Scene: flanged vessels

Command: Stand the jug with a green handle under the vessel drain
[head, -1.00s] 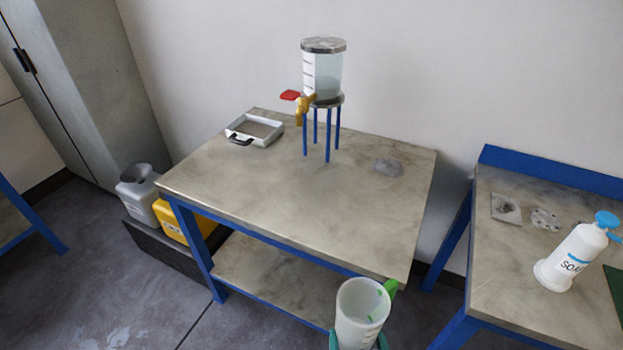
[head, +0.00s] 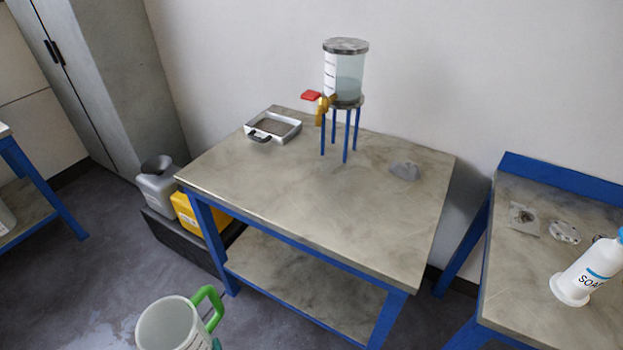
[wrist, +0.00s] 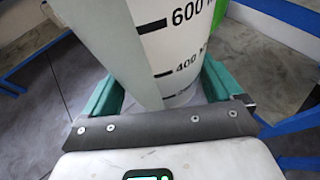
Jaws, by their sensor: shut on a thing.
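The jug (head: 172,326) is white and translucent with a green handle (head: 210,304) on its right. It is held at the bottom of the head view, in front of the table and clear of it. My gripper (wrist: 165,95) is shut on the jug, its teal fingers on either side of the marked wall in the wrist view. The vessel (head: 345,75) is clear with a metal lid and stands on blue legs at the back of the table (head: 300,205). Its drain (head: 322,108) is a brass tap with a red lever, on the vessel's left side.
A grey tray with a black handle (head: 273,128) lies left of the vessel. A grey lump (head: 405,171) lies to its right. The tabletop below the drain is clear. A soap bottle (head: 590,273) stands on the right bench. Jerrycans (head: 160,190) sit at lower left.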

